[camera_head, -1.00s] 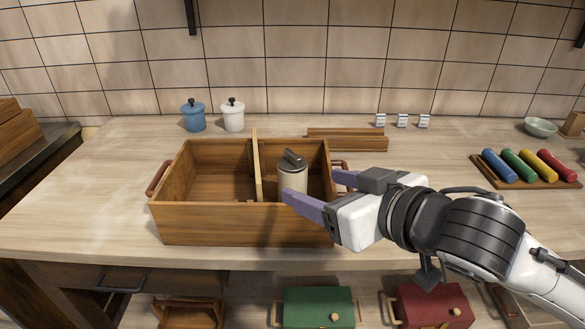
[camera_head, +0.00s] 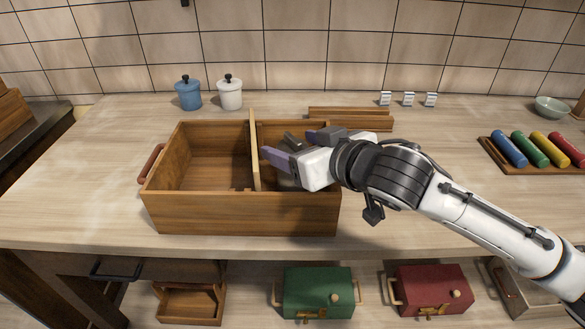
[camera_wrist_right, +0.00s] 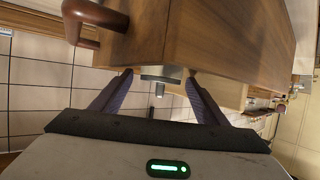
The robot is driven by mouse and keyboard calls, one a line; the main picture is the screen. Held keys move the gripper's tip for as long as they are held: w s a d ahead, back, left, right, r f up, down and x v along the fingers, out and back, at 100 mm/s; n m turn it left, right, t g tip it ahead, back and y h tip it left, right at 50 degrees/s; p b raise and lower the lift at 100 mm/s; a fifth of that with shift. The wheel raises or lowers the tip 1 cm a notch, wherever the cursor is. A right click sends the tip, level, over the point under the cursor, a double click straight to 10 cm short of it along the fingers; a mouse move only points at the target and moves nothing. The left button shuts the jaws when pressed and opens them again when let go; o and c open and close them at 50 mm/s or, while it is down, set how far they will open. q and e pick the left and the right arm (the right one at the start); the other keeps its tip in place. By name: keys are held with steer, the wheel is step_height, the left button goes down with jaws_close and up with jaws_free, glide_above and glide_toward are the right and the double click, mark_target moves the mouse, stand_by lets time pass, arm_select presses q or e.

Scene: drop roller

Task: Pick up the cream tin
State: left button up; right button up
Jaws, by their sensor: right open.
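The cream tin (camera_head: 285,181) stands in the right compartment of the wooden box (camera_head: 240,217). My right gripper (camera_head: 291,146) is open over that compartment, with one purple finger on each side of the tin. In the right wrist view the grey lid (camera_wrist_right: 160,73) shows between the two spread fingertips (camera_wrist_right: 158,82). I cannot tell whether either finger touches the tin. My left gripper is not in view.
A thin divider (camera_head: 254,150) stands close left of my gripper. A wooden rack (camera_head: 350,122) lies behind the box. Blue (camera_head: 188,95) and white (camera_head: 229,94) jars stand at the back. A tray of coloured rollers (camera_head: 490,152) is at right. The counter left of the box is clear.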

steer(key=shift+w+a+f, duration=0.2)
steer(key=shift+w+a, duration=0.05)
steer(key=shift+w, duration=0.05)
steer(key=c, duration=1.5)
steer(key=shift+c, duration=0.4)
steer(key=shift+r, duration=0.15)
